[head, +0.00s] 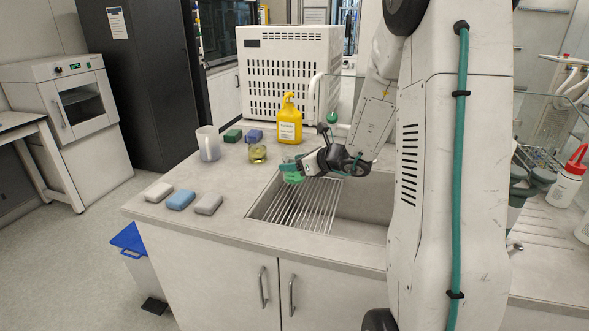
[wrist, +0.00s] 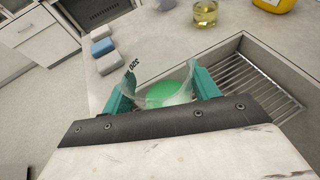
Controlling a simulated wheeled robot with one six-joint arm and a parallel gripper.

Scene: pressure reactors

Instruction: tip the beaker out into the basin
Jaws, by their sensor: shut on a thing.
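My gripper (head: 296,168) has teal fingers and is shut on a clear glass beaker (wrist: 133,82) with green liquid (wrist: 167,95) in it. In the head view the beaker, with its green contents (head: 292,178), is held above the back left part of the basin (head: 374,205). It looks roughly upright there, but its exact tilt is hard to tell. The basin is sunk into the grey counter and has a metal rod rack (head: 305,208) in its left part. In the wrist view the basin lies to the right of the beaker, with the rack (wrist: 245,78) showing.
White (head: 158,192), blue (head: 181,200) and grey (head: 208,204) blocks lie at the counter's front left.

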